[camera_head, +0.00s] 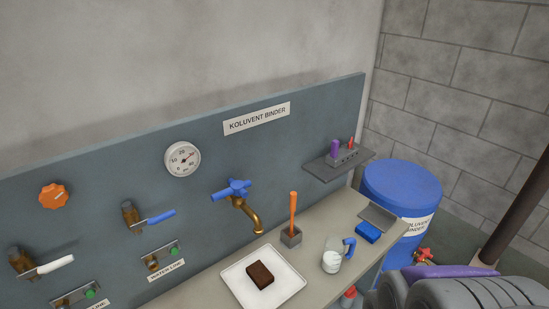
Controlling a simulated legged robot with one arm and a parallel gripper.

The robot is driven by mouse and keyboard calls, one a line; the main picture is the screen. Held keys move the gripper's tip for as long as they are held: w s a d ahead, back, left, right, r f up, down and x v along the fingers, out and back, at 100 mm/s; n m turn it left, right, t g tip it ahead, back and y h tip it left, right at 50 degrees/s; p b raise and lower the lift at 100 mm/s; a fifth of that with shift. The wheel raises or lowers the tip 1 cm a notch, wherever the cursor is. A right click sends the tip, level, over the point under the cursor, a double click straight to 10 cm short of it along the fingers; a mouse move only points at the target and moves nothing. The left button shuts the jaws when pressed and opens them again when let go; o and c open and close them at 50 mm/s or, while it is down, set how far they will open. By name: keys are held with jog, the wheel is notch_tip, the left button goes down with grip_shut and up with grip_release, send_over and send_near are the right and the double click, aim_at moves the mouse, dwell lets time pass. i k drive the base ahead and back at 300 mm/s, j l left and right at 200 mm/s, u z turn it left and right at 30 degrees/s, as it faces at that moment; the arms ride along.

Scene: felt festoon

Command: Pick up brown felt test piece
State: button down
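The brown felt test piece (261,274) is a small dark brown block. It lies on a white square tray (236,285) on the counter, at the bottom middle of the head view. Nothing touches it from above and all of its top shows.
A brass tap with a blue handle (236,190) juts out above the counter behind the tray. A grey holder with an orange stick (292,215), a glass jug (332,258) and a blue block (368,232) stand to the right. A blue barrel (402,190) stands beyond the counter.

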aim_at(262, 277)
jog(key=k+j+z, duration=0.25)
jog(key=j, duration=0.2)
jog(key=j+z, duration=0.25)
jog(key=j, duration=0.15)
jog(key=k+j+z, duration=0.45)
jog(key=j, duration=0.25)
